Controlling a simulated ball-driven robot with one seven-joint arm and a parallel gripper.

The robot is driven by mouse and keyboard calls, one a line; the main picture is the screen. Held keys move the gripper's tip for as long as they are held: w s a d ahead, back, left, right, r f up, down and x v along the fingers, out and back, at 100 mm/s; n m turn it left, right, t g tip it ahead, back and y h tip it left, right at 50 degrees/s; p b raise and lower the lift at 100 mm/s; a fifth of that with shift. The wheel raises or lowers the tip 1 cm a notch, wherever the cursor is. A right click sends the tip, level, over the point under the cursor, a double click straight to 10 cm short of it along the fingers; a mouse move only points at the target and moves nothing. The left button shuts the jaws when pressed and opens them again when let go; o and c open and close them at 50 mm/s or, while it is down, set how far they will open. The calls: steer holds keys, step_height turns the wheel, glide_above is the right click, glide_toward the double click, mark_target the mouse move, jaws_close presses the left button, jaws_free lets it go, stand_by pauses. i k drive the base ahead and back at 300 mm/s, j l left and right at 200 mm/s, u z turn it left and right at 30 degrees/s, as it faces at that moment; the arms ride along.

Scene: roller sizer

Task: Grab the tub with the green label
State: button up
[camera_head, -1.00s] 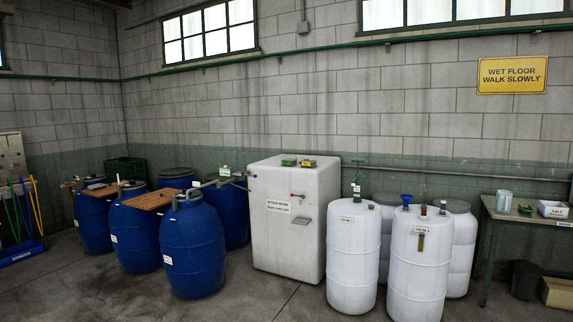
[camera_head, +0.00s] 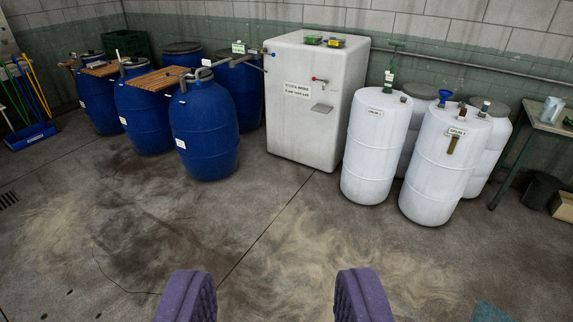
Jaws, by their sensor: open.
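My gripper (camera_head: 273,296) shows as two purple fingers at the bottom edge, wide apart with bare floor between them. On top of the white cabinet-like tank (camera_head: 300,110) sit two small items, a greenish one (camera_head: 313,40) and a dark one with yellow (camera_head: 334,42). They are too small to tell whether either is a tub with a green label. A small green-and-white label (camera_head: 238,48) shows above the blue barrels by a pipe. My gripper is far from all of these and touches nothing.
Blue barrels (camera_head: 205,135) with wooden boards stand left, white drums (camera_head: 440,160) with fittings on top stand right. A table (camera_head: 540,120) with a jug (camera_head: 552,109) is at the right edge, a dark bin (camera_head: 539,190) below.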

mark_target(310, 37)
steer(key=i, duration=6.2)
steer(key=i+z, duration=0.2)
steer(key=i, duration=0.2)
steer(key=i+j+z, duration=0.15)
steer(key=i, duration=0.25)
steer(key=i+j+z, duration=0.2)
steer(key=i, duration=0.2)
